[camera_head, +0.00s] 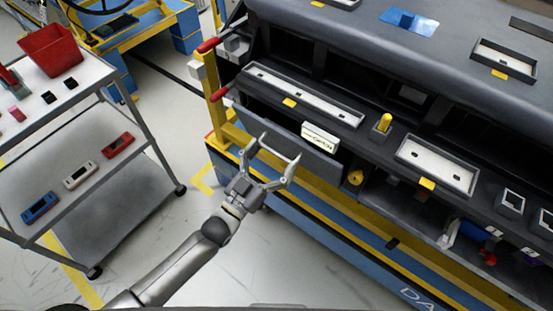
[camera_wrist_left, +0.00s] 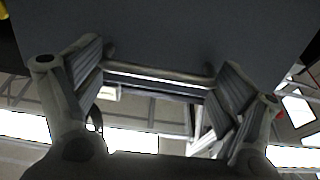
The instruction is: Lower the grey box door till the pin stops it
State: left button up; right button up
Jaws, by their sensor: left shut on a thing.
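The grey box door (camera_head: 282,134) is a flat dark panel below the long tray on the dashboard module, beside a white label block. It fills the top of the left wrist view (camera_wrist_left: 160,28). A pale bar handle (camera_wrist_left: 160,74) runs along its edge between my fingers. My left gripper (camera_head: 278,153) is at the door's lower edge, its fingers shut on the handle; the fingers also show in the wrist view (camera_wrist_left: 160,88). The door's exact tilt is hard to tell. A yellow knob (camera_head: 384,122) and a yellow round piece (camera_head: 355,177) are nearby; I cannot tell which is the pin.
The white label block (camera_head: 320,137) is just right of the gripper. Red-handled levers (camera_head: 208,46) stick out at the module's left end. A cart (camera_head: 120,190) with a red bin (camera_head: 51,49) stands at left. Floor between cart and module is clear.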

pick_arm(q)
jog(key=shift+t+h, duration=0.7)
jog(key=shift+t, duration=0.2)
jog(key=shift+s+a+f+b, duration=0.35)
jog(key=shift+f+b, duration=0.35)
jog(key=shift+b, duration=0.45)
jog(key=shift+s+a+f+b, duration=0.2)
jog(key=shift+s+f+b, duration=0.4)
jog(key=shift+b, duration=0.5)
jog(key=shift+s+a+f+b, duration=0.3)
jog(key=shift+f+b, duration=0.5)
jog(key=shift+b, duration=0.35)
